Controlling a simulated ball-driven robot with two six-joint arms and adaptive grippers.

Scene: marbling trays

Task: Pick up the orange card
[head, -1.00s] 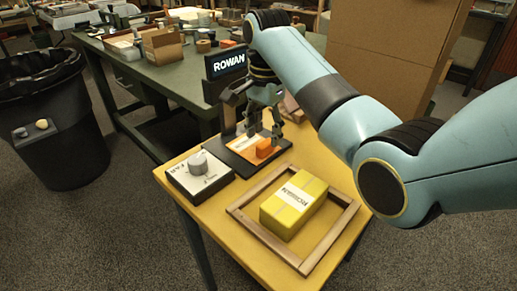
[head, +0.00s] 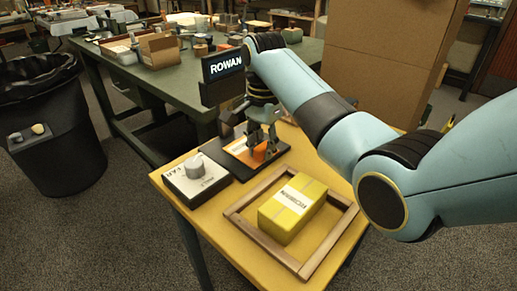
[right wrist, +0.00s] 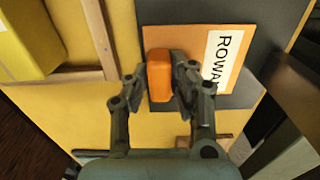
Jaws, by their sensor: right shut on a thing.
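The orange card (head: 237,148) lies on a dark mat (head: 214,150) at the back of the yellow table. In the right wrist view the orange card (right wrist: 190,40) shows a white label reading ROWAN. An orange block (right wrist: 158,72) stands on its left part; it also shows in the head view (head: 260,153). My right gripper (head: 261,142) points down over the card, with its fingers shut on the orange block. In the right wrist view the fingertips (right wrist: 158,80) are on either side of the block. My left gripper is not in view.
A black ROWAN sign (head: 222,66) stands behind the card. A white-topped box (head: 205,182) with a grey knob is at left. A wooden frame (head: 243,226) around a yellow box (head: 290,210) is in front. A large cardboard box (head: 385,60) stands behind the table.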

